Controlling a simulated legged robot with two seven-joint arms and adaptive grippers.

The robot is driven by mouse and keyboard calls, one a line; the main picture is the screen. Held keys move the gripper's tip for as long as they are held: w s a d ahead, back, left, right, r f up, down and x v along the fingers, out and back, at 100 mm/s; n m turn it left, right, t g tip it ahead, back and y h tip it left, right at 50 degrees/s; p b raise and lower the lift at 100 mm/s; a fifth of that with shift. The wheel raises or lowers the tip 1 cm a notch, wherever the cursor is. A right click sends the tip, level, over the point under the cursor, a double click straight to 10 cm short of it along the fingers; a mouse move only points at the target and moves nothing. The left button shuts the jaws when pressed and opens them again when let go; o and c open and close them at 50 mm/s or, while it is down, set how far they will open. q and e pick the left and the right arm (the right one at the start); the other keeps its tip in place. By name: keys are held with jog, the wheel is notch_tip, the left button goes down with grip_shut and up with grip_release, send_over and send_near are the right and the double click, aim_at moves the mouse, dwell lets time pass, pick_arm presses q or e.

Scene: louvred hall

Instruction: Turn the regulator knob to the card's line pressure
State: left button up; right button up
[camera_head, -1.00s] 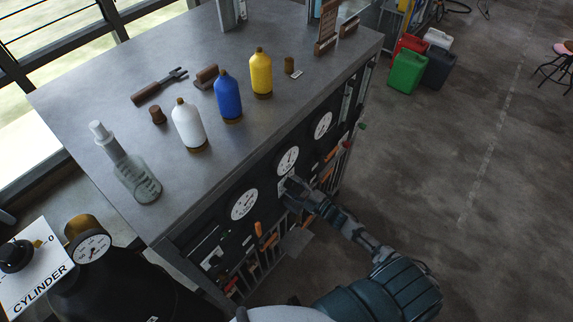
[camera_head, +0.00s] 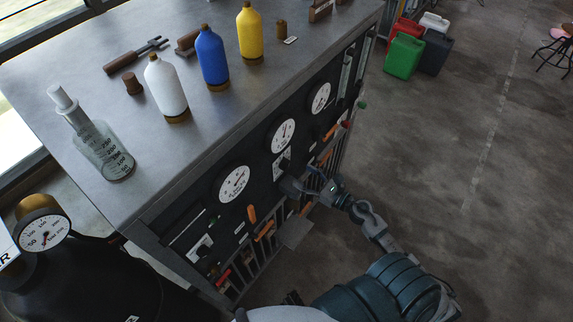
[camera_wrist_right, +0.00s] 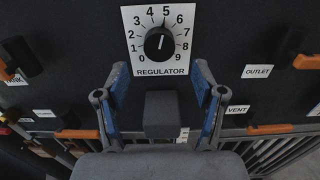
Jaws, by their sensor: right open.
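The regulator knob (camera_wrist_right: 159,43) is round and black with a white pointer mark, on a white plate numbered 0 to 9. Its mark points up and slightly right, near 5. The plate (camera_head: 281,164) shows small below the middle gauge in the head view. My right gripper (camera_wrist_right: 160,84) is open, its blue fingers spread below the plate, apart from the knob. In the head view the right gripper (camera_head: 304,187) is at the panel, just below and right of the plate. A dark block between the fingers is unclear. No readable pressure card shows. My left gripper is out of view.
Round gauges, including the middle one (camera_head: 283,135), line the bench front. Bottles (camera_head: 213,58) and a glass flask (camera_head: 106,150) stand on the bench top.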

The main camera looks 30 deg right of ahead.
aim_at(289, 167)
jog(key=p+x, duration=0.1)
jog(key=x, duration=0.5)
jog(key=shift+d+r+p, duration=0.1)
jog(key=shift+p, duration=0.25)
jog(key=shift+s, duration=0.1)
jog(key=shift+w, duration=0.35)
grip_shut()
jog(key=shift+m+p, duration=0.3)
jog(key=shift+m, duration=1.1)
